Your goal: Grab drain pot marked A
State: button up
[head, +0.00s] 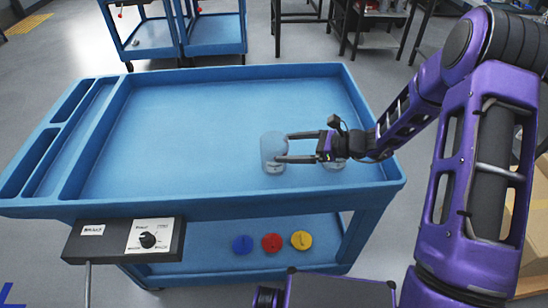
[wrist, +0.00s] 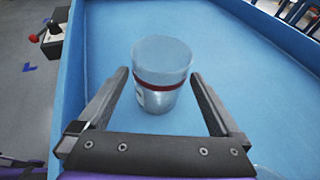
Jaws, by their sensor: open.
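A pale, see-through pot (head: 272,152) stands upright on the blue cart top, right of its middle. In the wrist view the pot (wrist: 162,72) has a clear upper part, a dark red band and a silvery lower part. A mark shows at its lower left edge, but I cannot read a letter. My gripper (head: 283,148) is open, its fingers level and reaching left to the pot. In the wrist view the pot stands between and slightly beyond the fingers, with gaps visible on both sides. A second pale pot (head: 334,164) stands partly hidden below my wrist.
The cart top (head: 190,120) has a raised rim and is clear left of the pots. A control box with a black knob (head: 148,240) hangs at the front left. Blue (head: 242,244), red (head: 272,243) and yellow (head: 301,240) discs lie on the lower shelf.

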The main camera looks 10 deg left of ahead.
jog(key=x, duration=0.8)
jog(key=shift+a, duration=0.1)
jog(key=c, duration=1)
